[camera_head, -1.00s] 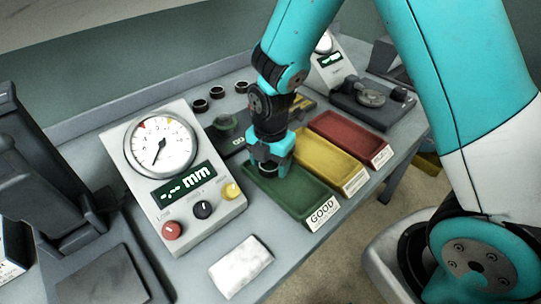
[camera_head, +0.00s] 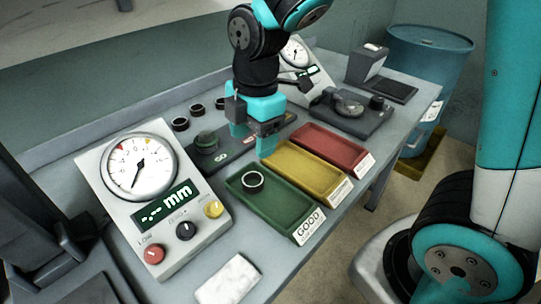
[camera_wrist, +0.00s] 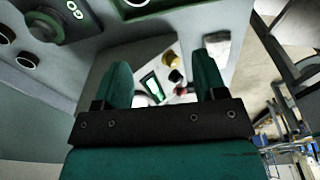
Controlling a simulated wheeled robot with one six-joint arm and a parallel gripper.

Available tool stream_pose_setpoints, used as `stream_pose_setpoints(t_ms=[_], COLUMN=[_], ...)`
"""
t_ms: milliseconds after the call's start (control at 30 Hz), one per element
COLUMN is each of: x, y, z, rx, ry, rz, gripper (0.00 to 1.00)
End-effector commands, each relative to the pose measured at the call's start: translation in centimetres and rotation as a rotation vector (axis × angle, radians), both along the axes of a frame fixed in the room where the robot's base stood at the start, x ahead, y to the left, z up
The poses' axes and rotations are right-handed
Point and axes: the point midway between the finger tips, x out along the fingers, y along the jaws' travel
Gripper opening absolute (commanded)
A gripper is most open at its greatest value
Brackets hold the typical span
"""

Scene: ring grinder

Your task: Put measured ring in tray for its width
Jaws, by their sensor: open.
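A dark ring (camera_head: 252,181) with a bright rim lies in the green tray (camera_head: 285,226) labelled GOOD, toward its far left end. The yellow tray (camera_head: 322,187) and the red tray (camera_head: 340,152) stand beside it; their labels are too small to read. My gripper (camera_head: 253,143) is open and empty, raised above and behind the ring and clear of it. Both spread fingers show in the wrist view (camera_wrist: 163,78) with nothing held between them. The gauge box (camera_head: 157,210) has a dial, and its display shows dashes and "mm".
Three dark rings (camera_head: 197,110) stand in a row at the back of the bench. A green-topped fixture (camera_head: 206,142) sits behind the green tray. A white cloth (camera_head: 228,279) lies in front. A second gauge (camera_head: 297,55) and a grinder-like device (camera_head: 348,108) stand at the back right.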

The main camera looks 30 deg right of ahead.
Motion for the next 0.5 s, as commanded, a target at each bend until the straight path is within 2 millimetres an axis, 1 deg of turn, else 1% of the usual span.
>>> stream_pose_setpoints(t_ms=[33, 100, 167, 200, 300, 400, 500], x=[-1.6, -4.0, -6.0, -7.3, -10.3, -12.6, -14.0], y=[0.4, 1.0, 1.5, 1.8, 2.5, 2.9, 3.1], z=[1.1, 2.4, 3.3, 3.9, 4.8, 5.4, 5.7], rx=[0.035, 0.087, 0.128, 0.152, 0.199, 0.226, 0.240], ry=[0.005, 0.034, 0.067, 0.093, 0.160, 0.219, 0.260], rz=[-0.120, -0.319, -0.485, -0.590, -0.821, -0.992, -1.098], gripper=[0.65, 0.65, 0.65, 0.65, 0.65, 0.65, 0.65])
